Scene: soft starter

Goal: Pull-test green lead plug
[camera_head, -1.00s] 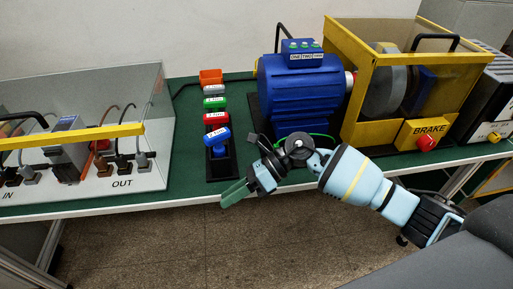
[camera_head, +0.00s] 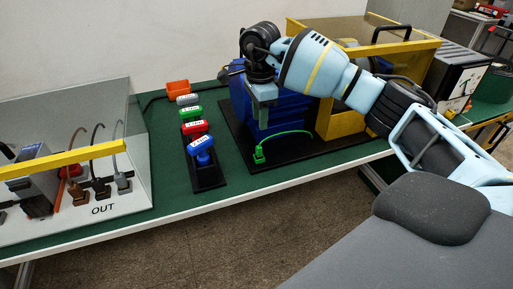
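The green lead (camera_head: 285,134) arcs low in front of the blue motor (camera_head: 290,112), over its black base plate. Its left end has a small green plug (camera_head: 259,155); I cannot tell how far this is seated. My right gripper (camera_head: 262,108) is raised in front of the motor, fingers pointing down, above and apart from the plug. The fingers overlap the motor in the picture, so their gap is unclear; nothing is seen held. The gripper and arm hide the motor's top. My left gripper is not in view.
A black rack (camera_head: 208,178) holds several coloured tagged blocks left of the motor, with an orange bin (camera_head: 177,87) behind. A clear-sided box with a yellow bar (camera_head: 88,147) and OUT leads stands at left. A yellow-framed guard (camera_head: 345,125) is right of the motor. Green table is clear between.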

